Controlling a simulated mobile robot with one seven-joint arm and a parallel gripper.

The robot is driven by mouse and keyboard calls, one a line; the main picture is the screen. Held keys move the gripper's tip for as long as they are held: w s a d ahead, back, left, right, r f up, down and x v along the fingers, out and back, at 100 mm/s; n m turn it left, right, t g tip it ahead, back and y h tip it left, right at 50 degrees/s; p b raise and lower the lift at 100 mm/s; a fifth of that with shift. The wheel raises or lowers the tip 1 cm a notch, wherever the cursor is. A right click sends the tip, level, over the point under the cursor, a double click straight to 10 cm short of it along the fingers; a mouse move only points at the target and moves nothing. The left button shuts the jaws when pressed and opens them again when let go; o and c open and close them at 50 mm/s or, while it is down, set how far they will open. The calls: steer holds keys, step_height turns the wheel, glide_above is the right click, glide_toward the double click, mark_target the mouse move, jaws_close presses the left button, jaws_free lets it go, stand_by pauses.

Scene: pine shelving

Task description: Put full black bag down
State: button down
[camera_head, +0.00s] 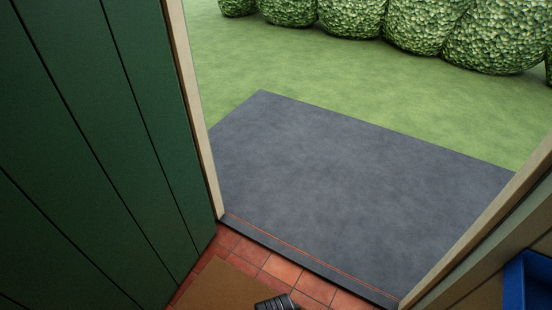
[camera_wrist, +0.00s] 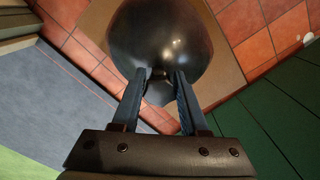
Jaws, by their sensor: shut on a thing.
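The black bag (camera_wrist: 160,32) shows in the wrist view as a round, glossy, full shape at the top. My gripper (camera_wrist: 160,76) is shut on its gathered neck, with the two blue-grey fingers on either side of it. The bag is over a brown doormat (camera_wrist: 98,20) on the tiles. I cannot tell whether it touches the mat or hangs just above it. In the head view the bag cannot be made out.
A green door (camera_head: 90,140) stands at the left of an open doorway. Reddish floor tiles (camera_head: 282,269) and the doormat (camera_head: 215,290) lie inside. Outside are a clear grey slab (camera_head: 350,180), grass (camera_head: 300,70) and bushes (camera_head: 420,22). Something blue (camera_head: 527,280) is at the right edge.

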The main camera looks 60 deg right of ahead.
steer(key=shift+w, duration=0.1)
steer(key=c, duration=0.8)
jaws_free()
steer(key=shift+f, duration=0.1)
steer(key=shift+c, duration=0.2)
steer(key=o, duration=0.4)
step_height(320, 180, up, 12)
steer(key=p, duration=0.5)
steer(key=shift+p, duration=0.4)
